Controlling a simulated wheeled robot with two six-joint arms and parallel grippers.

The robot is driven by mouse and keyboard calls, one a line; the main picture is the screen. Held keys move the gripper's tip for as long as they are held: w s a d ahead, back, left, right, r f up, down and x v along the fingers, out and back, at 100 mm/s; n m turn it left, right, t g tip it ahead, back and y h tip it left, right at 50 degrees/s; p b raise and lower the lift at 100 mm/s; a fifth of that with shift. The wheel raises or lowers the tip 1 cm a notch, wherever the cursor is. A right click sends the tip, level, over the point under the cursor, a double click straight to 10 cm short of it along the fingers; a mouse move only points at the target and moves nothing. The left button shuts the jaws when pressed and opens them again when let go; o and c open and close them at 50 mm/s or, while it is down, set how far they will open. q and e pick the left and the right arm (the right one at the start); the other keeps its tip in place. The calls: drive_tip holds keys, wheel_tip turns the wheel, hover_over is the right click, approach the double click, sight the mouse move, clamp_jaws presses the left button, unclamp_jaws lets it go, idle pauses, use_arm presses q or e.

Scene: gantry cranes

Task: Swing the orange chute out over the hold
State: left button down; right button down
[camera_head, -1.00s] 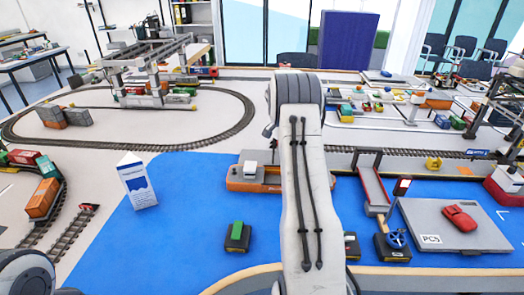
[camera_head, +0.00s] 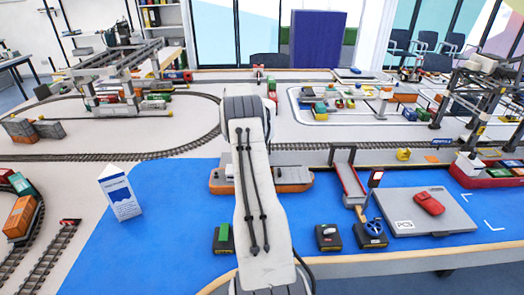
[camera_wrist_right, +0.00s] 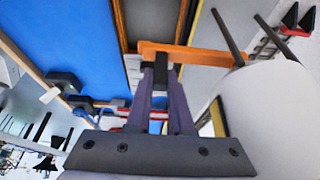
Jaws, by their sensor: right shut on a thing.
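The orange chute (camera_wrist_right: 205,52) shows as an orange bar with a short bent end in the right wrist view. My right gripper (camera_wrist_right: 160,72) is shut at that bent end, with a small dark part between its fingertips. Beside it lies a dark hold with a brown rim (camera_wrist_right: 118,25). In the head view a ship with an orange hull (camera_head: 294,186) and a white cabin floats on the blue area. My right arm crosses in front of the ship's middle and hides the gripper and the chute there. My left gripper is not in view.
A white box (camera_head: 120,192) stands at left. Small dark blocks (camera_head: 328,236) sit near the front edge. Rails run behind.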

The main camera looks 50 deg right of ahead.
drive_tip(key=shift+r, duration=0.1)
drive_tip(key=c, duration=0.8)
unclamp_jaws()
drive_tip(key=shift+w, duration=0.1)
drive_tip(key=v, duration=1)
drive_tip(key=shift+r+p, duration=0.15)
drive_tip(key=shift+p, duration=0.15)
drive_tip(key=shift+a, duration=0.15)
